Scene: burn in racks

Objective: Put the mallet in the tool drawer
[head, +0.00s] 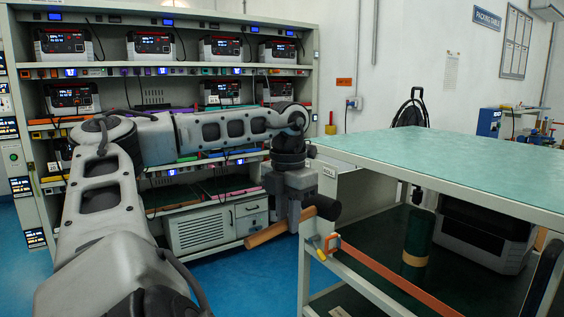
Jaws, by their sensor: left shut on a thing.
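My left gripper (293,217) hangs pointing down beside the left end of the green-topped table, shut on the mallet. The mallet's wooden handle (268,233) sticks out to the lower left. Its dark head (323,207) is to the right of the fingers, close to the table frame. The mallet is held in the air, tilted. A light grey drawer-like box (345,188) shows under the near left corner of the tabletop; I cannot tell whether it is the tool drawer or whether it is open. My right gripper is not in view.
The green tabletop (450,165) is bare. Its lower shelf holds a dark green cylinder (418,237) and a grey-black case (482,232). An orange strip (395,277) edges that shelf. A rack (310,60) of powered units stands behind my left arm. Blue floor (235,285) is clear.

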